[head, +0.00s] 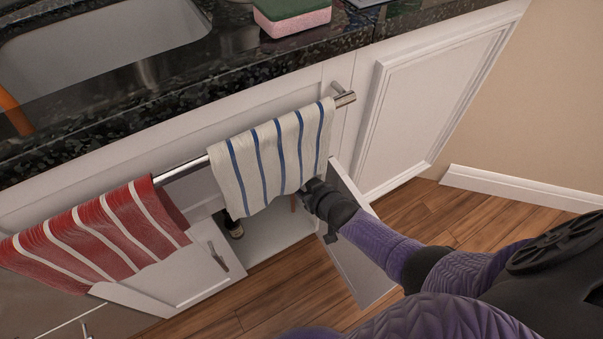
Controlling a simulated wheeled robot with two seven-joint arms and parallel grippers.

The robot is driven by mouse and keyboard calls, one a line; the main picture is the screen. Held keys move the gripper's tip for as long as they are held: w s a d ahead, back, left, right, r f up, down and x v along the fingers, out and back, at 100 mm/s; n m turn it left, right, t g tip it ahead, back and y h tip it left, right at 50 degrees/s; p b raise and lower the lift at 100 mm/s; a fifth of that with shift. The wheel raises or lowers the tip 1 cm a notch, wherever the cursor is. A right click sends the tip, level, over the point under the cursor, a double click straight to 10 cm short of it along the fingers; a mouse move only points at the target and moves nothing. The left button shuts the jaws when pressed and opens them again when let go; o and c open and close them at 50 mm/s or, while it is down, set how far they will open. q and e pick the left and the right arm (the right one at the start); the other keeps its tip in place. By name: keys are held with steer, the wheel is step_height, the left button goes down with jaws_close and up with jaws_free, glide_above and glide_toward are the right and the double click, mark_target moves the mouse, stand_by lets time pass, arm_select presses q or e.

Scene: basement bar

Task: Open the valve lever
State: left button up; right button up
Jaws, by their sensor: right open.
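The valve lever cannot be made out; the hanging towel covers much of the opening of the sink cabinet (270,240). My right gripper (311,193) is at this opening, just below the towel's lower right corner, between the two open cabinet doors. It is open, and its fingertips are partly hidden, with no held object visible. A small dark item (234,228) shows inside the cabinet, left of the gripper, too unclear to name. My left gripper is out of view.
A white towel with blue stripes (278,160) and a red striped towel (103,233) hang on a metal bar (182,171). The left door (180,275) and right door (352,255) stand open. A sponge (291,20) lies on the dark counter (230,62). Wooden floor (480,222) is clear at right.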

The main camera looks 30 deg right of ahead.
steer(key=shift+s, duration=0.15)
